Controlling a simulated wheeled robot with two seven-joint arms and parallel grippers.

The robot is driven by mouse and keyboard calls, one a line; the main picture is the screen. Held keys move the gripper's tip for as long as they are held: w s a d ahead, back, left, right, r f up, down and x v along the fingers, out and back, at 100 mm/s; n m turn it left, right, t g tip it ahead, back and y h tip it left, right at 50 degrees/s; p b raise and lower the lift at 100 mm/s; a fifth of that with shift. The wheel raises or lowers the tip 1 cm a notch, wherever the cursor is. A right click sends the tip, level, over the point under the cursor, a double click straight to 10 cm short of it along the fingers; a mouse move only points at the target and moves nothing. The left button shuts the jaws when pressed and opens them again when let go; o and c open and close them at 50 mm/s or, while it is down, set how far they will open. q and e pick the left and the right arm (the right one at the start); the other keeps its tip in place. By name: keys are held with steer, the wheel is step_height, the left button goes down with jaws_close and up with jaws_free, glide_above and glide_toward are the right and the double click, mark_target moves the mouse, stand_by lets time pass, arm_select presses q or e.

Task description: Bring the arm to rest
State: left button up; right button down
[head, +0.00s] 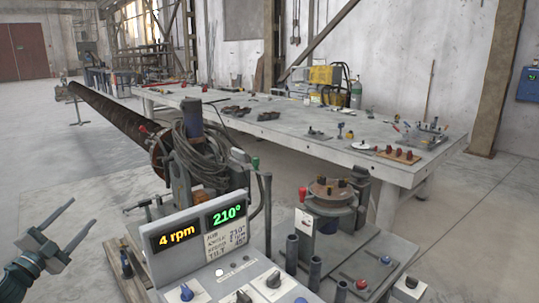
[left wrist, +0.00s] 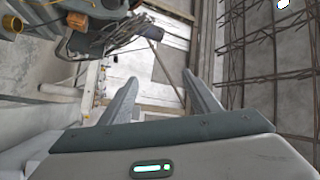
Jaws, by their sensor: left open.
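My left gripper (head: 78,232) is at the lower left in the head view, raised over the floor and left of the control panel. Its two fingers are spread apart with nothing between them. In the left wrist view the open fingers (left wrist: 165,95) point away from the camera, also empty. The control panel (head: 205,262) stands at the bottom middle, its displays reading 4 rpm and 210°. My right gripper does not show in either view.
A long workbench (head: 300,130) with small parts runs along the right. Bare floor (head: 60,170) lies left of the panel.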

arm_select(q)
steer(key=a+f+n+g+y, duration=0.2)
steer(key=a+f+n+y, duration=0.2)
steer(key=a+n+y, duration=0.3)
step_height(320, 180, down, 10)
steer(key=g, duration=0.2)
steer(key=s+d+f+n+g+h, duration=0.15)
steer(key=s+d+f, duration=0.3)
steer(key=f, duration=0.75)
steer(key=s+d+f+g, duration=0.25)
steer(key=s+f, duration=0.25)
steer(key=f, duration=0.7)
steer(key=s+d+f+n+g, duration=0.1)
steer(key=s+d+f, duration=0.35)
steer(key=f, duration=0.75)
steer(key=s+d+f+n+g+h, duration=0.2)
steer(key=s+d+f+g, duration=0.2)
steer(key=s+d+f, duration=1.35)
steer(key=s+d+f+g, duration=0.1)
steer(key=s+d+f, duration=0.2)
steer(key=s+d, duration=0.2)
steer(key=s+d+f+g+h, duration=0.1)
steer(key=s+d+f, duration=0.3)
steer(key=s, duration=0.5)
steer(key=s+d+f+g, duration=0.1)
steer(key=s+d+f, duration=0.2)
steer(key=s+d, duration=0.3)
steer(key=shift+s+f+g, duration=0.15)
steer(key=shift+s+g, duration=0.15)
steer(key=shift+s, duration=0.65)
